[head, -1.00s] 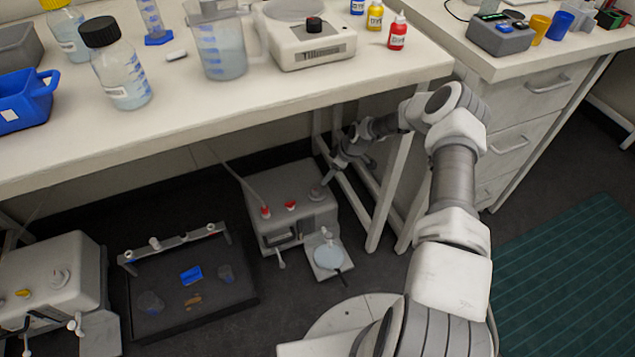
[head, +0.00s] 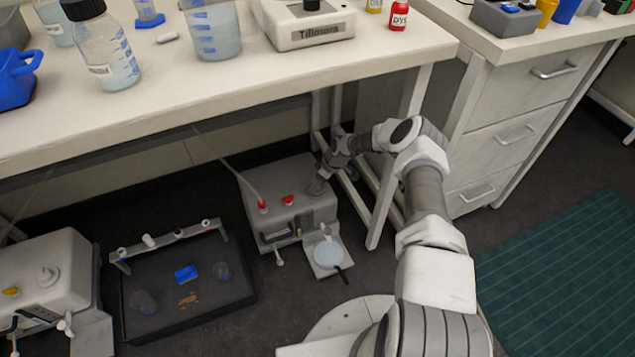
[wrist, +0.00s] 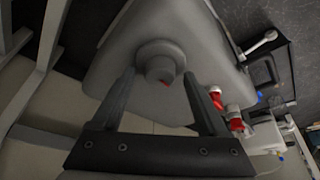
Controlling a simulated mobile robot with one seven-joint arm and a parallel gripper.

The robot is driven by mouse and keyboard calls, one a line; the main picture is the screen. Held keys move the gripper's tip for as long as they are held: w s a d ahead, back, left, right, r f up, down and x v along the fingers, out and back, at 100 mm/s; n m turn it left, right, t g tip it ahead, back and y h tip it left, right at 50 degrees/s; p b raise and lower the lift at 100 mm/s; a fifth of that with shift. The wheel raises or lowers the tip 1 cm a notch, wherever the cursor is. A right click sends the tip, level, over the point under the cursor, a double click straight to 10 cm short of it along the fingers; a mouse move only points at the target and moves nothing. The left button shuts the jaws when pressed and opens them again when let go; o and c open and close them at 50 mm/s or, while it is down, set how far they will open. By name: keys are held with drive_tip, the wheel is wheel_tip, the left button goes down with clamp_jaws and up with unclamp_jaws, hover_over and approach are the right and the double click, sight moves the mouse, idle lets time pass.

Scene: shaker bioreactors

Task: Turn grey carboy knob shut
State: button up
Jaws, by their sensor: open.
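The grey carboy (head: 312,213), a box-like grey container, stands on the floor under the bench; it fills the middle of the wrist view (wrist: 160,25). Its round grey knob (wrist: 160,62) sticks out of its top face, with a small red mark on its end. My gripper (wrist: 160,76) is open, with one finger on each side of the knob and gaps showing; I cannot tell whether the tips reach past its end. In the head view my gripper (head: 318,187) is at the carboy's top right, small and dark, and hides the knob.
Two red caps (head: 288,200) sit on the carboy's top, one with a tube. A small platform (head: 328,257) adjoins its front. A bench leg (head: 383,205) stands close right. A black tray (head: 190,312) and a paler carboy (head: 45,262) with a yellow cap stand left.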

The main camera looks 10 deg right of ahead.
drive_tip(key=shift+c, duration=0.2)
clamp_jaws()
drive_tip(key=shift+m, duration=0.3)
drive_tip(key=m+h+p, duration=0.1)
drive_tip(key=m, duration=0.2)
drive_tip(key=shift+a+r+t, duration=0.1)
drive_tip(key=shift+a+t, duration=0.05)
drive_tip(key=shift+t, duration=0.25)
drive_tip(key=m+h, duration=0.1)
drive_tip(key=m, duration=0.3)
drive_tip(key=shift+a+t+h, duration=0.1)
drive_tip(key=shift+t+h, duration=0.3)
drive_tip(key=m+h, duration=0.1)
drive_tip(key=m, duration=0.1)
drive_tip(key=m+b, duration=0.1)
drive_tip(key=m, duration=0.2)
drive_tip(key=shift+a+h, duration=0.15)
drive_tip(key=shift+h, duration=0.25)
drive_tip(key=m+h, duration=0.1)
drive_tip(key=m, duration=0.3)
drive_tip(key=shift+m+g+h, duration=0.3)
drive_tip(key=shift+g, duration=0.1)
